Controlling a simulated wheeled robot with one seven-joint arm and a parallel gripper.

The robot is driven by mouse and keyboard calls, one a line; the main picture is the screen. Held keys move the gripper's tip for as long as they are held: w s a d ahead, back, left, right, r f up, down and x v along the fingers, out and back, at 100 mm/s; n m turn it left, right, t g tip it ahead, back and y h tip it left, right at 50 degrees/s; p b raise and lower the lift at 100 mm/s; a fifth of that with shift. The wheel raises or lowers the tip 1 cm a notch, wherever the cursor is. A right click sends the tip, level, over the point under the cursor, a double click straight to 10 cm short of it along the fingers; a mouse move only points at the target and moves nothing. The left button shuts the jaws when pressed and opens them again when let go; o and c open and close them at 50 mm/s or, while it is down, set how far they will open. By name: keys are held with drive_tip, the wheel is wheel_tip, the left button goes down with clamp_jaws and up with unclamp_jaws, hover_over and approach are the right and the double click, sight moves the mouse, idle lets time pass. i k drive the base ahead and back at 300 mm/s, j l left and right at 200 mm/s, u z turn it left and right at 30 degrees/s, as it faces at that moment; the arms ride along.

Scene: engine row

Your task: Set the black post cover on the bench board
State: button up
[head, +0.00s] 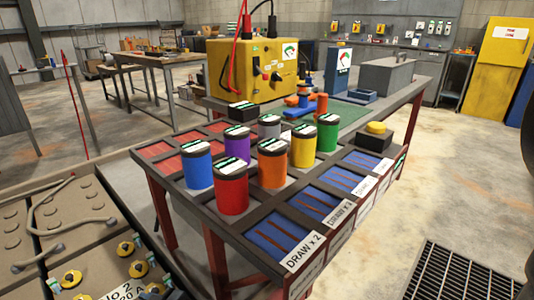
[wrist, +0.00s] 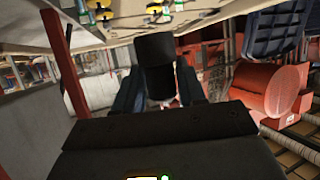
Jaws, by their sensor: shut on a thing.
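In the wrist view my gripper (wrist: 160,92) has its two dark blue fingers on either side of a black block-like piece, which looks like the black post cover (wrist: 156,50). The fingers are shut on it and it sticks out past their tips. Its far end is near the edge of a pale panel with yellow knobs. My gripper and the held cover do not show in the head view. The head view shows a dark gridded board (head: 253,222) on the bench, which may be the bench board. It has red cells, blue cells and several coloured cans.
In the head view a panel with yellow-topped posts (head: 72,278) and grey cables is at lower left. A yellow box (head: 240,75) stands at the bench's back. A black block with a yellow top (head: 375,138) is at right. A red cylinder (wrist: 268,88) shows in the wrist view.

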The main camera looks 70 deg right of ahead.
sight(349, 109)
drive_tip(key=k+z, duration=0.2)
drive_tip(key=k, duration=0.35)
drive_tip(key=k+l+z, duration=0.2)
drive_tip(key=k, duration=0.3)
drive_tip(key=i+l+z, duration=0.1)
drive_tip(key=l+z, duration=0.15)
drive_tip(key=z, duration=0.2)
drive_tip(key=i+l+z, duration=0.2)
drive_tip(key=z, duration=0.25)
drive_tip(key=i+l+z, duration=0.1)
drive_tip(key=z, duration=0.4)
drive_tip(key=i+l, duration=0.1)
drive_tip(key=i, duration=0.2)
